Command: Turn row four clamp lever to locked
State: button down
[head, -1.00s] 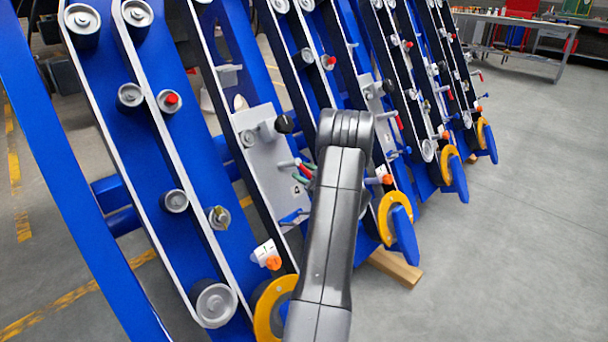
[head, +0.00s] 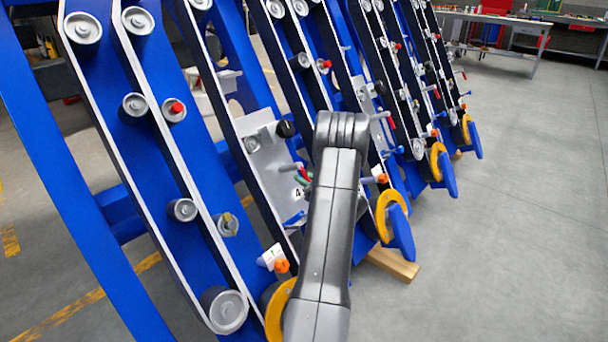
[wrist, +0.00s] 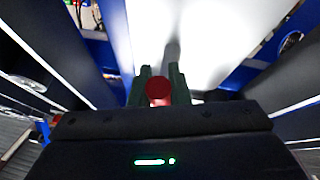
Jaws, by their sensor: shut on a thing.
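The row four plate (head: 264,163) is a light grey panel marked 4, on a slanted blue row left of my arm in the head view. A red-ended lever stands out from it; its red knob (wrist: 158,90) shows in the wrist view. My gripper (wrist: 160,88) has its dark green fingers shut on this knob, one on each side. In the head view only bits of green and red show beside my arm, which hides most of the gripper. The lever's shaft and pivot are largely hidden, so I cannot tell its exact angle.
A black-knobbed part (head: 286,129) sits above on the same plate, and a blue lever (head: 294,218) sits below. An orange knob (head: 282,266) is lower down. Similar rows with yellow-ringed discs (head: 391,216) continue to the right. Open floor (head: 510,240) lies at right.

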jog(key=shift+s+a+m+t+h+p, duration=0.15)
jog(key=shift+m+h, duration=0.15)
jog(key=shift+m, duration=0.3)
jog(key=shift+s+a+m+t+h+p, duration=0.15)
jog(key=shift+m+h, duration=0.15)
jog(key=shift+m, duration=0.3)
jog(key=shift+d, duration=0.1)
jog(key=c, duration=1.4)
grip_release()
jog(key=shift+o, duration=0.2)
jog(key=p+v, duration=0.3)
jog(key=v, duration=1.1)
jog(key=shift+f, duration=0.15)
jog(key=shift+w, duration=0.1)
